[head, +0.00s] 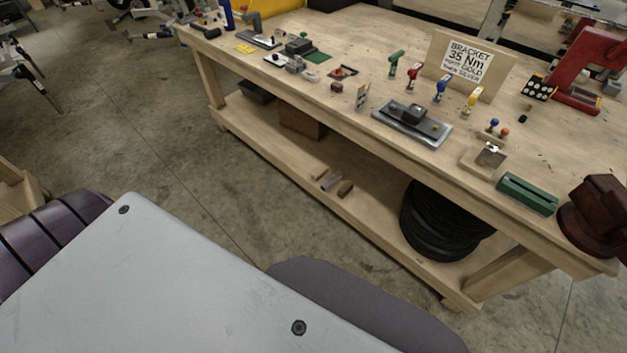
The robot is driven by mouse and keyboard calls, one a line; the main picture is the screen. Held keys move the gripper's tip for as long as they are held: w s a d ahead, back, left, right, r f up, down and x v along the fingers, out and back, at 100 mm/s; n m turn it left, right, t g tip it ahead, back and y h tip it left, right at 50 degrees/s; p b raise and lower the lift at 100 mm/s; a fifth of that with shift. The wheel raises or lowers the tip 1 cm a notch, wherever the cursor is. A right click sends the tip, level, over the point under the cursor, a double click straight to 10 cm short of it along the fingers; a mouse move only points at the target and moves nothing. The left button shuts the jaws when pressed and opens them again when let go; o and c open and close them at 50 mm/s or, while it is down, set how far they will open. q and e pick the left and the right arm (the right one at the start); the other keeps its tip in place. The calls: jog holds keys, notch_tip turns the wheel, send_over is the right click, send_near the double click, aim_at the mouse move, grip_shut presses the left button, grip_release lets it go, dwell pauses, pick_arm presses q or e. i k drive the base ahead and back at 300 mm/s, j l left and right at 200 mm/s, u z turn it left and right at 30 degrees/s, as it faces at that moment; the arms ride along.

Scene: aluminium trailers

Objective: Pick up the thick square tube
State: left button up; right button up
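I cannot clearly make out a thick square tube. A few short bar-like pieces lie on the lower shelf (285,150) of the workbench: a grey one (331,181), with a tan one and a brown one (345,189) beside it. They are too small to tell whether any is a hollow square tube. A small block with a shiny metal top (490,155) stands on a wooden base near the bench's front edge. Neither of my grippers shows in the head view.
The wooden workbench (330,45) carries several tools, a sign (468,60), a green block (527,194) and a dark red vise (597,215). Black tyres (440,220) and a brown box (301,122) sit on the lower shelf. Concrete floor (180,130) before the bench is clear.

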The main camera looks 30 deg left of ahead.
aim_at(335, 178)
jog(key=u, duration=0.75)
